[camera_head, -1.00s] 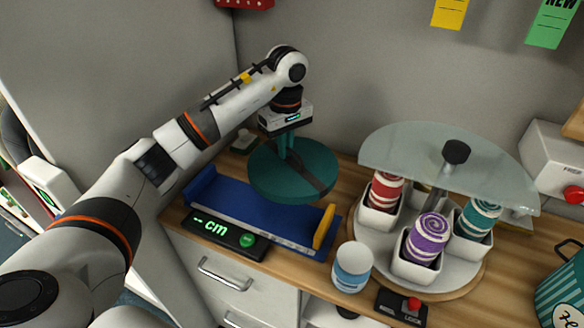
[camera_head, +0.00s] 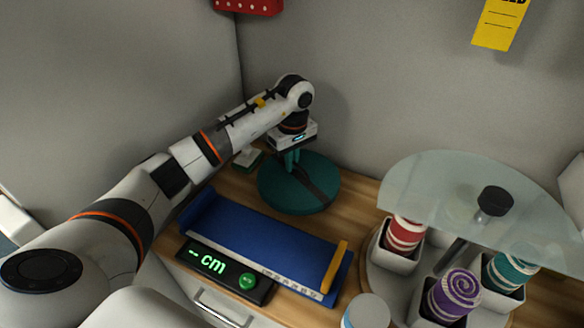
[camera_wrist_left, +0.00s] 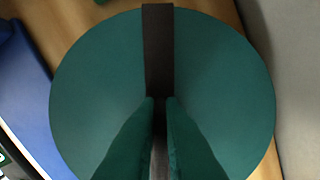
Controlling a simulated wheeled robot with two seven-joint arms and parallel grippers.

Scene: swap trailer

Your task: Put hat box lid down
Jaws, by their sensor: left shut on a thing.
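The hat box lid (camera_head: 272,196) is a round teal disc with a dark band (camera_head: 318,190) across it. It is flat, at the back of the wooden counter, just behind the blue measuring tray. My left gripper (camera_head: 292,168) points down at its middle and is shut on the lid's band. In the left wrist view the lid (camera_wrist_left: 225,90) fills most of the picture, and the two teal fingers (camera_wrist_left: 160,102) close on the dark band. Whether the lid's underside touches the counter is hidden. My right gripper is not in view.
The blue tray (camera_head: 262,236) with a yellow stop (camera_head: 336,266) and "cm" display (camera_head: 208,261) lies in front. A glass-topped carousel (camera_head: 440,195) with yarn spools stands right, beside a cup (camera_head: 366,312).

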